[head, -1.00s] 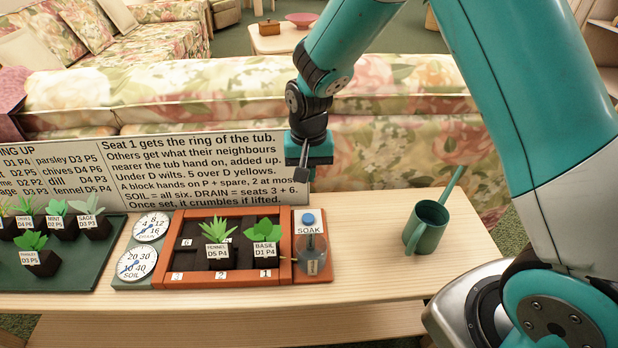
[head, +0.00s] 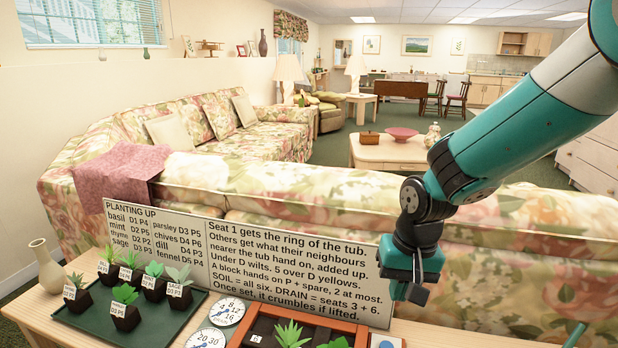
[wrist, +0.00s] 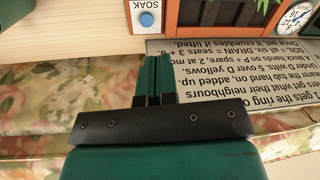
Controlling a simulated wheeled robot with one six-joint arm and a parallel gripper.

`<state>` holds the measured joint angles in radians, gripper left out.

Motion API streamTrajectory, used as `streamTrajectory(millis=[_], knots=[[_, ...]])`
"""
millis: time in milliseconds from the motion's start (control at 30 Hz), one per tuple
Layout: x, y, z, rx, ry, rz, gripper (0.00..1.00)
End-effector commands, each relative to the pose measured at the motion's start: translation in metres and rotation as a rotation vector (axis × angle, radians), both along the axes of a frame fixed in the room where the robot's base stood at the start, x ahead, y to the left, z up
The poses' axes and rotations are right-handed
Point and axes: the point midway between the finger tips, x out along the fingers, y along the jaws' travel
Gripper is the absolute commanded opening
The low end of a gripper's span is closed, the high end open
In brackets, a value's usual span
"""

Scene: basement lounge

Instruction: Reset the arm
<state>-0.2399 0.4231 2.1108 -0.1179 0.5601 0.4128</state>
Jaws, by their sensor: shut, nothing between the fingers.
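My gripper (head: 409,286) hangs at the end of the teal arm, in front of the floral sofa back and beside the right end of the white sign. It is shut and empty.
The orange-framed planter (head: 350,328) stands on the table with a SOAK button (wrist: 147,18) beside it. A sign (head: 290,262) stands behind. A dark green tray (head: 75,318) of potted seedlings and a beige vase (head: 47,268) are at left.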

Motion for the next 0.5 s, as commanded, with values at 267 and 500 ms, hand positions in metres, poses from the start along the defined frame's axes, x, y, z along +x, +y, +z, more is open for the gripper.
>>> streamTrajectory(millis=[267,500], knots=[[-0.113,0.022,0.093,0.154,-0.080,0.401,0.00],[-0.186,0.027,0.120,0.224,-0.139,0.646,0.00]])
